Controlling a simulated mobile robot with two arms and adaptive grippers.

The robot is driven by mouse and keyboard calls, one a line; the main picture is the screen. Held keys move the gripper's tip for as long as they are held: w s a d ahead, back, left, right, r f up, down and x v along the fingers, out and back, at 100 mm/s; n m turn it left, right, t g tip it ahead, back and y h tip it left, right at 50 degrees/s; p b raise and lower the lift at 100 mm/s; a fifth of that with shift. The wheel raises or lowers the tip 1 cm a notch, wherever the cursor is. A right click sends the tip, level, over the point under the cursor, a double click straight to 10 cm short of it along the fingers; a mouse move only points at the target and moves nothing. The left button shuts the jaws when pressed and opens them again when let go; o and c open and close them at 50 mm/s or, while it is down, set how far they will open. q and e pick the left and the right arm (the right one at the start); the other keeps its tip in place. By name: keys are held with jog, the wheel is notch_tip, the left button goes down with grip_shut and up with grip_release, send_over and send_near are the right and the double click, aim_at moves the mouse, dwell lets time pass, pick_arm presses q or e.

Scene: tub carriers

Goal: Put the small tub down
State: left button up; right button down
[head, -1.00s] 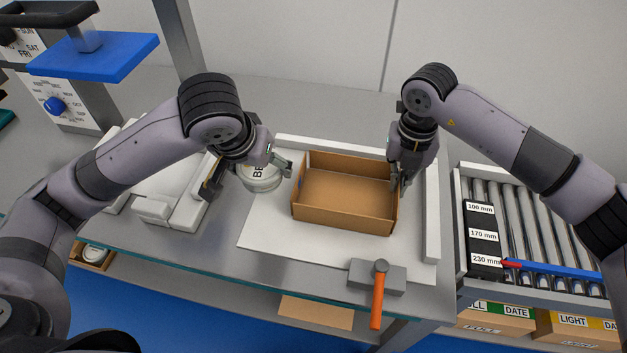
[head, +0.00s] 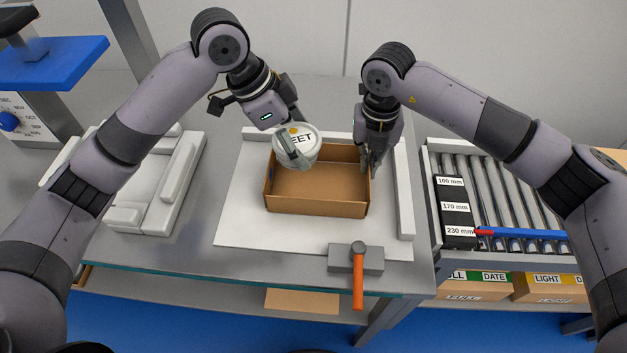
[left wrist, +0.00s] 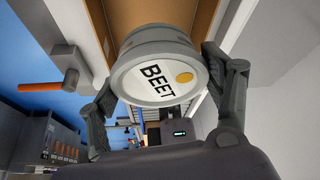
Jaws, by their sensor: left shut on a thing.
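The small tub (head: 304,143) is round and white, with a lid marked "BEET" and an orange dot. My left gripper (head: 293,150) is shut on it and holds it over the left back part of the open cardboard carton (head: 318,208). In the left wrist view the tub (left wrist: 158,75) sits between the two fingers (left wrist: 162,92), lid facing the camera. The carton looks empty where its floor shows; the tub hides its back left corner. My right gripper (head: 371,160) is at the carton's right wall; its fingertips are too small to tell whether they grip it.
The carton stands on a white board with raised strips (head: 404,190) at the back and right. A grey block with an orange-handled tool (head: 358,275) is in front. A roller conveyor (head: 510,200) is at right, a white device (head: 155,185) at left.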

pick_arm(q)
notch_tip(320, 180, down, 9)
jog(key=shift+f, duration=0.15)
jog(key=shift+f, duration=0.1)
dwell(0.3)
jog(key=o, duration=1)
jog(key=v, duration=1.2)
pick_arm(e)
jog(key=c, duration=2.4)
grip_release()
jog(key=c, duration=1.7)
grip_release()
